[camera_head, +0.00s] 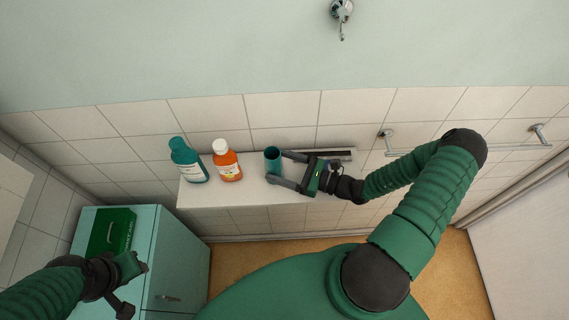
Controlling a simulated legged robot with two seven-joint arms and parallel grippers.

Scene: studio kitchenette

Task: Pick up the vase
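The vase is most likely the teal, open-topped cylinder (273,158), standing upright on the white shelf (230,200). My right gripper (276,167) reaches in from the right, with its fingers spread and their tips at the vase. One finger is on the wall side and the other crosses in front of the vase's lower part. I cannot tell whether either finger touches it. My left gripper (137,287) is at the lower left, open and empty, in front of the teal cabinet.
A teal bottle (187,162) and an orange bottle with a white cap (227,163) stand on the shelf left of the vase. A dark flat object (343,155) lies at the shelf's back right. A green box (112,231) sits on the teal cabinet (180,258). A towel rail (470,150) is at right.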

